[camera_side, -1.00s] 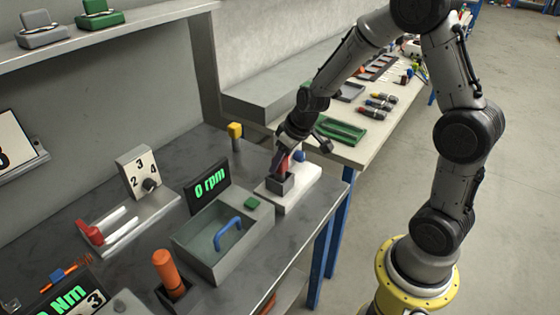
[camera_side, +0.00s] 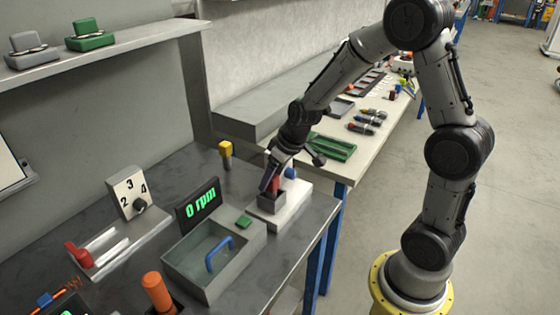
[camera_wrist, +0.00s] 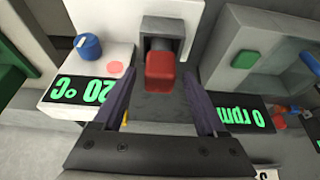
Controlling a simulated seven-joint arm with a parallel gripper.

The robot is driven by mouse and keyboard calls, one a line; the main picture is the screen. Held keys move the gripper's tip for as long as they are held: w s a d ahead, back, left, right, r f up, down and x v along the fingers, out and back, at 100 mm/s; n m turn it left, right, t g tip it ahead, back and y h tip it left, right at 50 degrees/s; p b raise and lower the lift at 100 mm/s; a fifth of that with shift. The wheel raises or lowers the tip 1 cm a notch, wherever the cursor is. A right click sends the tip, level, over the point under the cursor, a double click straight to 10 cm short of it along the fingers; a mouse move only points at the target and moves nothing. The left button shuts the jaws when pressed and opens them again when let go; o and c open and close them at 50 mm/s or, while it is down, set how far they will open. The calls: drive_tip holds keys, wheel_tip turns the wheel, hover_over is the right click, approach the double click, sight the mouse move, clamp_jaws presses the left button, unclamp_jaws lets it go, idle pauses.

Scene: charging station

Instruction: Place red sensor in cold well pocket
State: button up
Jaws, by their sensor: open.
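The red sensor (camera_wrist: 160,70) is a red block between the spread fingers of my gripper (camera_wrist: 159,84) in the wrist view, with a gap on each side. In the side view the red sensor (camera_side: 273,183) stands at the grey open-topped pocket (camera_side: 271,203) of the white unit (camera_side: 294,209). Its lower end is hidden by the pocket's wall, so how deep it sits is unclear. The pocket also shows in the wrist view (camera_wrist: 167,27), right behind the sensor. My gripper (camera_side: 272,180) is open, pointing down over the pocket.
A blue knob (camera_wrist: 88,46) and a "20 °C" display (camera_wrist: 82,91) are on the white unit. An "0 rpm" display (camera_side: 198,205) and a grey basin with a blue handle (camera_side: 219,254) stand beside it. A yellow-topped post (camera_side: 226,153) is behind.

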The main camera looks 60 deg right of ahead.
drive_tip(key=v, duration=1)
drive_tip(key=s+a+r, duration=0.2)
drive_tip(key=s+a, duration=0.1)
drive_tip(key=s, duration=0.6)
drive_tip(key=s+a+r+t, duration=0.1)
drive_tip(key=s+a+r, duration=0.2)
drive_tip(key=s, duration=0.7)
drive_tip(key=shift+a+r, duration=0.35)
drive_tip(key=shift+a, duration=0.35)
